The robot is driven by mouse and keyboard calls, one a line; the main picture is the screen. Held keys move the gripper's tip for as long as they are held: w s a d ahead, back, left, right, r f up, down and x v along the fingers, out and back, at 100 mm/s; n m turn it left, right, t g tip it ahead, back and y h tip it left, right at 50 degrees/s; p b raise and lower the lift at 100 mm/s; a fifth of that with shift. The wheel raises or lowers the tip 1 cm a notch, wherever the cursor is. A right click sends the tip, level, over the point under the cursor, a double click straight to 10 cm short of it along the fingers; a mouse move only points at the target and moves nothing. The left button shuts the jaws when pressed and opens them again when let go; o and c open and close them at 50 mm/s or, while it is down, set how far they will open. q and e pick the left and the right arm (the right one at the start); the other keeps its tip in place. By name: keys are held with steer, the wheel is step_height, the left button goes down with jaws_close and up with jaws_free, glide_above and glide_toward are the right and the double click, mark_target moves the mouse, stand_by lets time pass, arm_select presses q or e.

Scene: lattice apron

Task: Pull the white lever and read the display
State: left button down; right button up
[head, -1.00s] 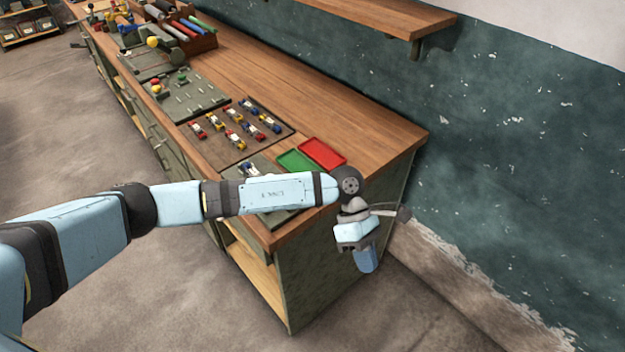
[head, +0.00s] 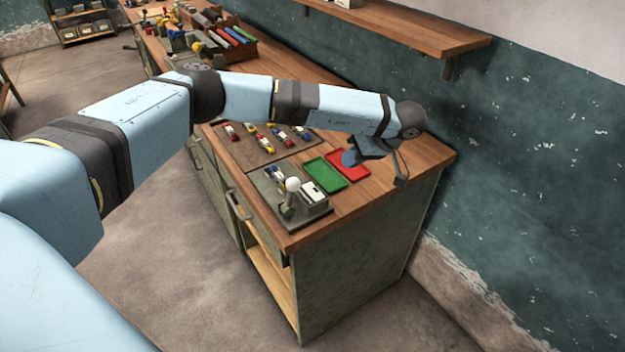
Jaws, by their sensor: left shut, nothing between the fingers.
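The white lever (head: 292,186), a round white knob on a short stem, stands on a grey-green box at the near end of the workbench. Beside it on the same box is a small white panel (head: 313,192) with dark marks, which looks like the display; its reading is too small to make out. My left gripper (head: 349,158) is above the red tray, to the right of and beyond the lever, apart from it. It is shut and empty. My right gripper is out of view.
A green tray (head: 324,176) and a red tray (head: 348,168) lie between the box and the wall side. A brown board (head: 245,150) with several toy cars lies further left, partly behind my arm. A wall shelf (head: 430,35) hangs above. The bench's near corner is clear.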

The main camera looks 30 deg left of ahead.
mark_target(291, 195)
arm_select(q)
steer(key=p+x, duration=0.2)
steer(key=x, duration=0.7)
steer(key=shift+s+a+f, duration=0.2)
steer(key=shift+a+f, duration=0.05)
steer(key=shift+f, duration=0.05)
steer(key=s+a+p, duration=0.1)
steer(key=s+p, duration=0.1)
steer(key=shift+s+a+r, duration=0.3)
steer(key=shift+a, duration=0.1)
steer(key=shift+s+a, duration=0.2)
steer(key=shift+s, duration=0.1)
